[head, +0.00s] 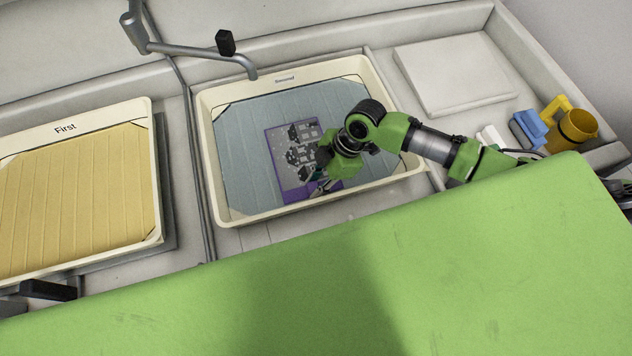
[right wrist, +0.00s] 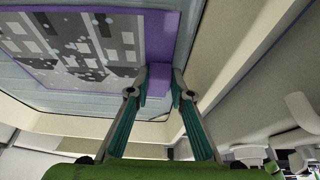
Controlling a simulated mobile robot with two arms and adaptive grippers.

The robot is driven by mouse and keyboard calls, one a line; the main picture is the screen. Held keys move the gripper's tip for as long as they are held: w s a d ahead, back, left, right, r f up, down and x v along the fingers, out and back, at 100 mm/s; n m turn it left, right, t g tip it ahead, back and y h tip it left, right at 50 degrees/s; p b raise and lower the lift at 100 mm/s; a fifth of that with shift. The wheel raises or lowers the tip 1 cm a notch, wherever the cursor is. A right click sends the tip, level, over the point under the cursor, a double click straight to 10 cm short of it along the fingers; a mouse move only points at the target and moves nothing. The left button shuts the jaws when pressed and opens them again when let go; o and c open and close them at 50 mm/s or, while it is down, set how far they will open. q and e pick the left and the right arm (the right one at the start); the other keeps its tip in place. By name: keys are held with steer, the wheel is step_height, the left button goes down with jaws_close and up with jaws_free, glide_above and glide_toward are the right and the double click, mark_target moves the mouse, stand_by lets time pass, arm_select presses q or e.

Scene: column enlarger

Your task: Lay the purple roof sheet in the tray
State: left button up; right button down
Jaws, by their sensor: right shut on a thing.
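The purple roof sheet (head: 275,150) has a purple border around a grey, blotchy printed picture. It is over the blue-grey floor of the cream tray marked "Second" (head: 207,160), inside its rim as seen from the head. My right gripper (head: 320,182) is at the sheet's near right part. In the right wrist view, its fingers (right wrist: 160,88) are shut on a small purple tab at the sheet's edge (right wrist: 165,35). I cannot tell whether the sheet touches the tray floor. My left gripper does not show.
A cream tray marked "First" (head: 65,127) with a yellow floor stands at the left. A grey pipe (head: 200,51) reaches over the back of the tray. A pale slab (head: 455,75), a blue item (head: 528,128) and a yellow mug (head: 575,130) are at the right. A green surface (head: 400,270) fills the front.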

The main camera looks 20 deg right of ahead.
steer(key=shift+f, duration=0.25)
steer(key=c, duration=1.7)
jaws_free()
steer(key=shift+s+f, duration=0.1)
steer(key=shift+s, duration=0.1)
steer(key=shift+p+v, duration=3.3)
steer(key=shift+v, duration=0.85)
steer(key=shift+w, duration=0.15)
steer(key=v, duration=1.2)
